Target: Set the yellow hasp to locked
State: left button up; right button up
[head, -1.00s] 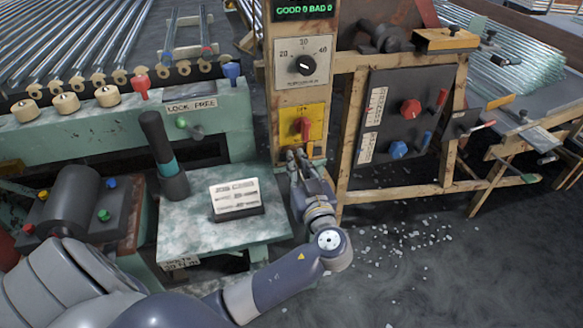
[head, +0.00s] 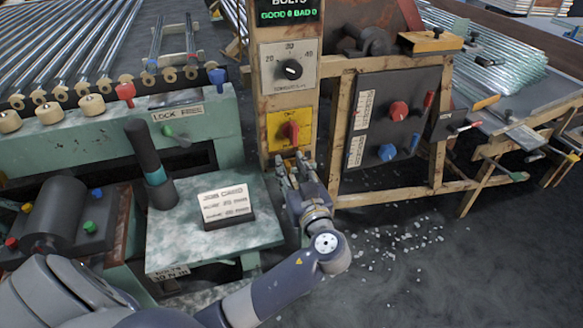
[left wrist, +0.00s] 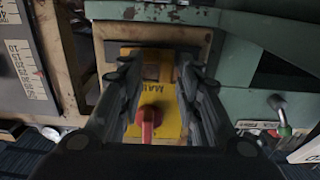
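A yellow plate (head: 274,134) with a red handle (head: 291,132) is fixed low on the wooden post. In the left wrist view the plate (left wrist: 172,124) and red handle (left wrist: 150,118) lie between my fingers. A small yellowish tab (left wrist: 166,70) shows at the plate's edge there; I cannot tell for sure that it is the hasp, or how it is set. My left gripper (head: 288,165) is just below the plate in the head view. It also shows in the left wrist view (left wrist: 160,82), open, with nothing between its fingertips. My right gripper is not in view.
A green bench with a sign (head: 226,203) and a dark upright handle (head: 150,160) stands left. A green lever (head: 172,131) is under a LOCK/FREE label. A dark panel with knobs (head: 398,110) stands right.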

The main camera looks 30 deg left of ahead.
pick_arm(q)
jog(key=v, duration=1.2)
jog(key=shift+d, duration=0.1)
